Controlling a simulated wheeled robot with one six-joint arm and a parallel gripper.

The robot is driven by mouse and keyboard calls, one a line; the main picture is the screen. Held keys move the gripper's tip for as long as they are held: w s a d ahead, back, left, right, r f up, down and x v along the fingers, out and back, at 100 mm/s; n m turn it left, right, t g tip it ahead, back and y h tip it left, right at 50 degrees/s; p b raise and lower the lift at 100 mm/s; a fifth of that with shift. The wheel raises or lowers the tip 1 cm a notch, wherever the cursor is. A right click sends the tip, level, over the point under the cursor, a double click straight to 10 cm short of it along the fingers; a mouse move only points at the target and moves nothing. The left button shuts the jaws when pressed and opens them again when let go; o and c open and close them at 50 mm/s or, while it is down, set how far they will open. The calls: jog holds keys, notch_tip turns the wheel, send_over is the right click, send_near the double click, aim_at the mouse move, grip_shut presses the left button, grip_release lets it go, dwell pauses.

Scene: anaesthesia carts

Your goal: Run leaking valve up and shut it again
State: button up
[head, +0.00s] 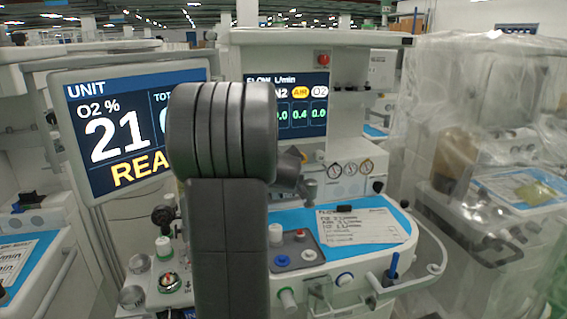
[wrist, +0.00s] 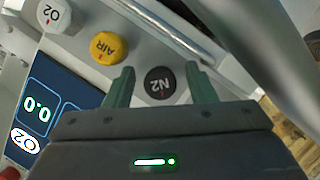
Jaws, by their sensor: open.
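In the wrist view, my gripper (wrist: 160,78) is open. Its two green fingers stand on either side of the black N2 knob (wrist: 159,84), and I cannot tell whether they touch it. The yellow AIR knob (wrist: 109,47) is to the left of the fingers, and the white O2 knob (wrist: 54,14) is farther left. In the head view, the flow screen (head: 296,88) reads 0.4 under the highlighted AIR label and 0.0 under O2. The N2 reading is partly covered by my arm. My arm also hides the knobs there.
A large monitor (head: 128,125) on the left reads O2 21%. The cart's blue worktop (head: 393,221) holds a printed card (head: 357,226) and small knobs. A rail (wrist: 165,28) runs beside the knobs in the wrist view. A plastic-wrapped cart (head: 490,150) stands right.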

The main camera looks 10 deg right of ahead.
jog(key=c, duration=1)
jog(key=b, duration=0.3)
jog(key=shift+f+b, duration=0.35)
jog(key=m+b, duration=0.1)
jog(key=b, duration=0.3)
jog(key=shift+y, duration=0.4)
jog(key=shift+b, duration=0.45)
jog(key=m+y+b, duration=0.1)
jog(key=b, duration=0.2)
jog(key=shift+r+m, duration=0.2)
jog(key=shift+m, duration=0.2)
jog(key=shift+r+m+g+y+b, duration=0.1)
jog(key=shift+m+g+y+b, duration=0.2)
jog(key=shift+m+y+b, duration=0.9)
jog(key=shift+m+p, duration=0.3)
jog(key=shift+m, duration=0.3)
